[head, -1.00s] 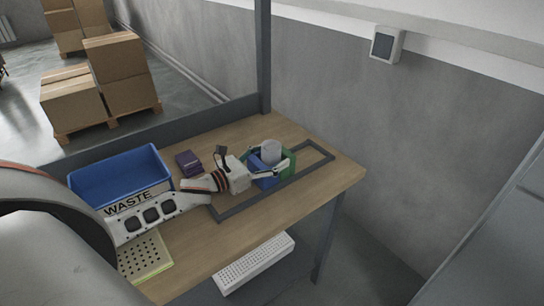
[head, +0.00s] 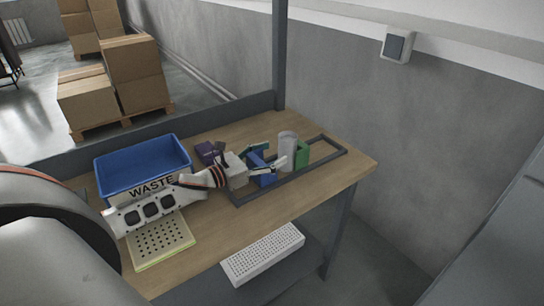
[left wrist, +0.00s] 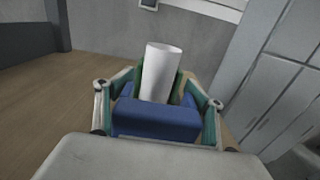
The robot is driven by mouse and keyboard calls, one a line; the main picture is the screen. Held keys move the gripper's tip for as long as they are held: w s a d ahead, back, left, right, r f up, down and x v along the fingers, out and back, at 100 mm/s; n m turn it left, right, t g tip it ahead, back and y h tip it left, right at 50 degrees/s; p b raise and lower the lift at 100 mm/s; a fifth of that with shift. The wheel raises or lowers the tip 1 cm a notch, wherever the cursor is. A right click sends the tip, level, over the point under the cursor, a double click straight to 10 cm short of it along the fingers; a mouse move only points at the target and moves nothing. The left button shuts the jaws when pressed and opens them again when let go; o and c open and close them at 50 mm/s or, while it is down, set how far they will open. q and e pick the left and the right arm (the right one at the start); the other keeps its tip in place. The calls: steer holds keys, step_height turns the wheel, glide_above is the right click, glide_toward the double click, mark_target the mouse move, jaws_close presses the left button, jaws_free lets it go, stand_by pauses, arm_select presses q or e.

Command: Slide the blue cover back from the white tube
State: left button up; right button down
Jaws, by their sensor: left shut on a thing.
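The white tube (head: 287,148) stands upright in the green holder (head: 303,152) on the grey rail frame on the bench. It also shows beyond the cover in the left wrist view (left wrist: 160,70). The blue cover (head: 262,179) sits on the frame to the left of the tube, on its near side in the wrist view (left wrist: 155,120). My left gripper (head: 272,157) is shut on the blue cover, one finger on each side. The tube's foot is partly hidden behind the cover in the wrist view. My right gripper is in neither view.
A perforated yellowish tray (head: 162,240) lies at the front left. A white perforated tray (head: 262,254) is on a lower shelf. The rail frame (head: 335,150) is bare at its right end.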

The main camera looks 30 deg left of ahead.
arm_select(q)
steer(key=o, duration=1.4)
step_height(320, 180, up, 10)
stand_by(0.5)
